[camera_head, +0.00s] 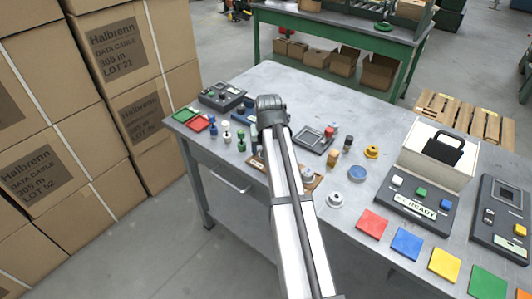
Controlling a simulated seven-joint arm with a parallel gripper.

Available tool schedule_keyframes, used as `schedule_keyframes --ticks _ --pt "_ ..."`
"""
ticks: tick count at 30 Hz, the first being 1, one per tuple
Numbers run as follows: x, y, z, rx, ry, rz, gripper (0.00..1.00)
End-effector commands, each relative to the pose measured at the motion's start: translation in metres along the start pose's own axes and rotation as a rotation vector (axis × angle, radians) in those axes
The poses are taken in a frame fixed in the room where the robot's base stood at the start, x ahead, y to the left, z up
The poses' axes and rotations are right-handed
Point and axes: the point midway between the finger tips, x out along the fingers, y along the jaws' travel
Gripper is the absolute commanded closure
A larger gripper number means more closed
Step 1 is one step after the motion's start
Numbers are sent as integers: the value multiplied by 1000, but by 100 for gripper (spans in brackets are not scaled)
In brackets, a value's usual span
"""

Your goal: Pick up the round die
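I cannot tell for sure which small piece is the round die. Round pieces on the grey metal table (262,80) include a silver-white flanged piece (335,200), a blue round dish (357,174) and a yellow round piece (371,152). A small grey piece (308,174) sits on a brown board (314,184), partly hidden behind my arm. My arm reaches up from the bottom middle over the table and ends in a dark joint near its middle left. The gripper's fingers do not show; the arm hides whatever is beneath it.
Several green, blue and white pegs (241,141) stand left of my arm. A dark device (316,138) lies right of it. Coloured squares (407,244) line the front edge. Cartons (130,80) stack at left.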

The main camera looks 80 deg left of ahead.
Motion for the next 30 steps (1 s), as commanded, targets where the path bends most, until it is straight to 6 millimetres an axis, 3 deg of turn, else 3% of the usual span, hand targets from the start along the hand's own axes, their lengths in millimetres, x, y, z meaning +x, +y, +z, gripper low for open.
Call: schedule_keyframes --ticks 2,23,30 --pt "0 0 0 0 0 0 33" --pt "0 0 0 0 0 0 100" --pt "-2 0 -1 0 1 0 100"
